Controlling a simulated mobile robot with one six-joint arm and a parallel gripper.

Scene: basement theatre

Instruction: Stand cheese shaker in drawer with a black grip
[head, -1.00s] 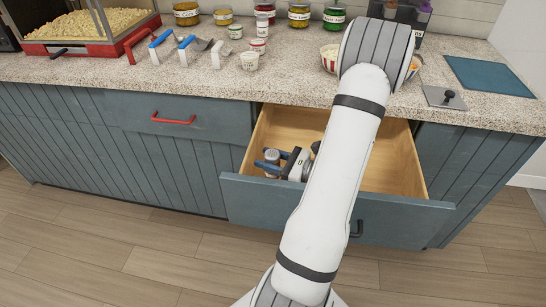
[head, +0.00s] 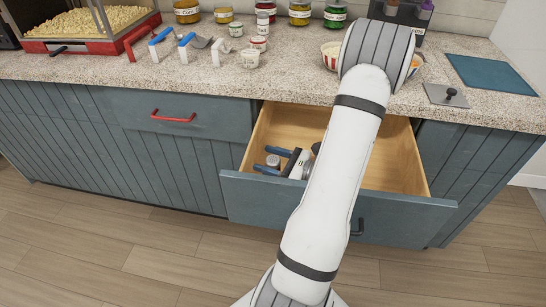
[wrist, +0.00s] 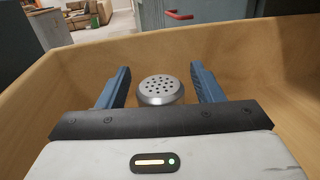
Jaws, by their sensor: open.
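The cheese shaker (head: 273,160) is inside the open drawer (head: 402,213) near its left front corner. Its round metal lid with holes shows in the wrist view (wrist: 160,91), facing up, and it looks upright. Its lower body is hidden. My gripper (head: 263,157) reaches down into the drawer with its two blue fingers apart. In the wrist view the fingers (wrist: 160,72) stand on either side of the shaker with a gap at each side. The drawer's black grip (head: 357,228) is partly behind my arm.
The drawer's right part (head: 398,165) looks empty. A closed drawer with a red handle (head: 173,116) is at the left. On the counter are a popcorn machine (head: 85,28), several jars (head: 299,13), scoops, cups and a blue board (head: 491,74).

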